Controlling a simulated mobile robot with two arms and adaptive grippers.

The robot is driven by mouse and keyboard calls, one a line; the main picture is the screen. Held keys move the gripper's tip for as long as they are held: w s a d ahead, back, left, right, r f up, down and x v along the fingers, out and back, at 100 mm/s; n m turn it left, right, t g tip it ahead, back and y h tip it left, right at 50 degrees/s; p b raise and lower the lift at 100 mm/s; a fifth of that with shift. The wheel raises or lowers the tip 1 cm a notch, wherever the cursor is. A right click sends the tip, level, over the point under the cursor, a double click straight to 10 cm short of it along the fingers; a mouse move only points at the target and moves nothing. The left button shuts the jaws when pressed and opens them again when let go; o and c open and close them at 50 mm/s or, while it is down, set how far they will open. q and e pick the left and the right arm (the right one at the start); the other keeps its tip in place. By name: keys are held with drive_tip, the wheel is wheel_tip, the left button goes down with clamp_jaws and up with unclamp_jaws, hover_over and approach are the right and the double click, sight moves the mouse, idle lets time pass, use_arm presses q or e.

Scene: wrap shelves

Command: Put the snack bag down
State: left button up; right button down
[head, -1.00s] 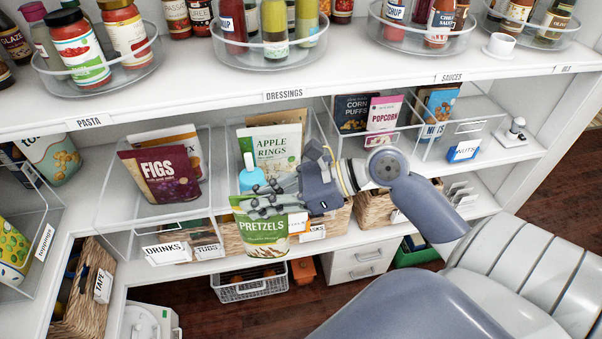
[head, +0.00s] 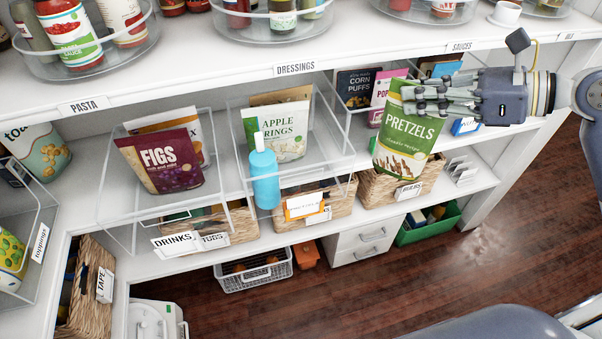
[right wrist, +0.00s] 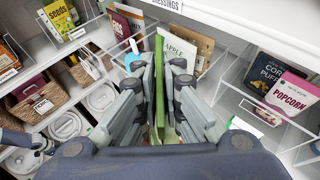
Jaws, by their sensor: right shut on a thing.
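A green pretzels snack bag (head: 407,135) hangs upright from my right gripper (head: 422,98) in the head view, in front of the right-hand clear bin. My right gripper is shut on the bag's top edge. In the right wrist view the bag shows edge-on as a thin green strip (right wrist: 159,85) between the fingers (right wrist: 158,95). Clear bins on the middle shelf hold the figs bag (head: 163,161), the apple rings bag (head: 276,134) and, partly hidden behind the pretzels bag, corn puffs (head: 358,88) and popcorn bags. My left gripper is not in view.
A blue bottle (head: 264,175) stands at the front of the middle bin. The upper shelf edge (head: 200,84) with turntables of jars runs above. Wicker baskets (head: 330,212) sit on the shelf below. Open floor (head: 300,310) lies in front.

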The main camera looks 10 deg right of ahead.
drive_tip(key=w+a+p, duration=0.7)
drive_tip(key=w+a, duration=0.5)
drive_tip(key=a, duration=0.1)
wheel_tip(320, 180, down, 18)
drive_tip(key=shift+p, duration=0.3)
drive_tip(key=shift+f, duration=0.1)
drive_tip(key=c, duration=1.7)
unclamp_jaws()
drive_tip(key=shift+b+v, duration=1.2)
drive_tip(key=shift+v, duration=4.85)
